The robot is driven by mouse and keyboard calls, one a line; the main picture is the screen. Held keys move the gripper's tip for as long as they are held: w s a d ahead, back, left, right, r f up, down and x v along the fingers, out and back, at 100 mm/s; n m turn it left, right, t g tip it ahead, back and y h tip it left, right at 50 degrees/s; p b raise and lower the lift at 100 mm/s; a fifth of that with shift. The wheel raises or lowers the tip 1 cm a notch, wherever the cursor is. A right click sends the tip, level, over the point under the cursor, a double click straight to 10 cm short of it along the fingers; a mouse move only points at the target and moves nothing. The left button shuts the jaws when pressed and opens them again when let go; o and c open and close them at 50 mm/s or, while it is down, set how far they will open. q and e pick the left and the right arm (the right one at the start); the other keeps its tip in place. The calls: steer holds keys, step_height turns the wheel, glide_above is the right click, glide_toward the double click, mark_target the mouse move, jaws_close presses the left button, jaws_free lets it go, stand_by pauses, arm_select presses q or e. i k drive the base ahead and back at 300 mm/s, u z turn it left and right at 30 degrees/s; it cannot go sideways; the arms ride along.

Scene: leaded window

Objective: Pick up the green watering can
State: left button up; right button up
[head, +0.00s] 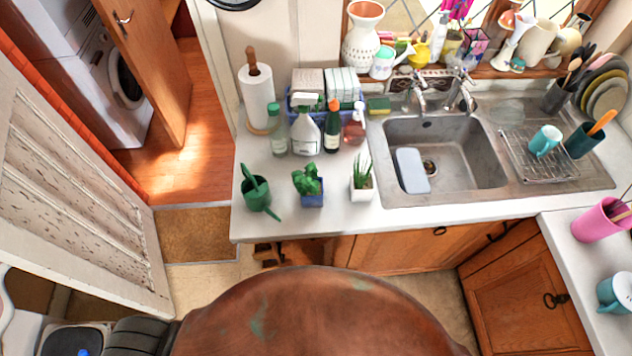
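The green watering can (257,196) stands on the white countertop (330,222), near its front left corner. Its handle arches up toward the upper left, and its thin spout points to the lower right. Nothing covers the can in the head view. Neither my left nor my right gripper shows in this view, so nothing is seen touching the can.
Right of the can stand a plant in a blue pot (312,190) and one in a white pot (362,182). Behind are several bottles, including a white spray bottle (306,132), and a paper towel roll (257,95). The sink (470,150) lies right.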

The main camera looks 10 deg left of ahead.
mark_target(255, 190)
steer(key=z, duration=1.7)
steer(key=k, duration=0.8)
steer(key=u, duration=1.05)
